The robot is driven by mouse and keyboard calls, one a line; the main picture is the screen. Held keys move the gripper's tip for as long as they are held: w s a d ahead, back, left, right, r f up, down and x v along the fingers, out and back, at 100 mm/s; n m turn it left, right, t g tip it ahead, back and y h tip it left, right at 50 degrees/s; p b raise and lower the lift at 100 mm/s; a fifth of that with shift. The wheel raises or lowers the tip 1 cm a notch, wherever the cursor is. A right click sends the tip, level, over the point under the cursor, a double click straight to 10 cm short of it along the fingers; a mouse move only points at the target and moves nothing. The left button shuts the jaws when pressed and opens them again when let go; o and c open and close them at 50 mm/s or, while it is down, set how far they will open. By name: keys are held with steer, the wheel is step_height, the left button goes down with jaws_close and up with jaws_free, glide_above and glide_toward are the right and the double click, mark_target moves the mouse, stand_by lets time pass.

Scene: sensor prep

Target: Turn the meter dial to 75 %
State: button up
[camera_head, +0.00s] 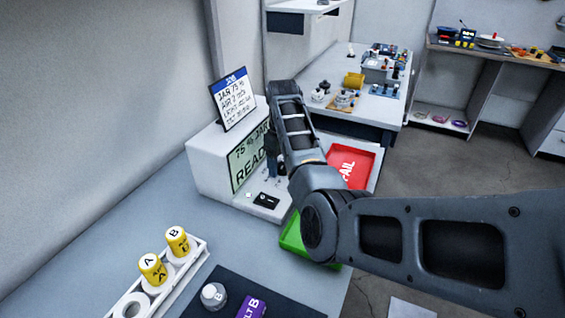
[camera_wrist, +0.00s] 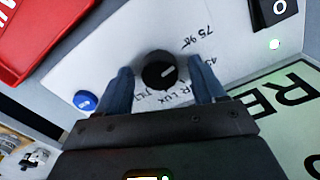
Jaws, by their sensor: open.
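The meter is a white box (camera_head: 208,165) with a green display (camera_head: 244,158) that reads "75 % JAR" and "READ". The dial (camera_wrist: 158,70) is a round black knob with a white pointer line, seen in the wrist view. Printed marks, one of them "75%", lie around it on the white panel (camera_wrist: 95,60). My gripper (camera_wrist: 158,88) is open, with one finger on each side of the dial; I cannot tell whether they touch it. In the head view my arm hides the dial.
A black switch (camera_head: 266,201) and a blue button (camera_wrist: 85,100) are near the dial. A red FAIL tray (camera_head: 364,154) and a green tray (camera_head: 292,236) stand beside the meter. A white rack (camera_head: 190,262) holds yellow-capped jars A (camera_head: 152,270) and B (camera_head: 177,242).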

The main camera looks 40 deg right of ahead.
steer(key=shift+r+b, duration=0.55)
steer(key=shift+r, duration=3.35)
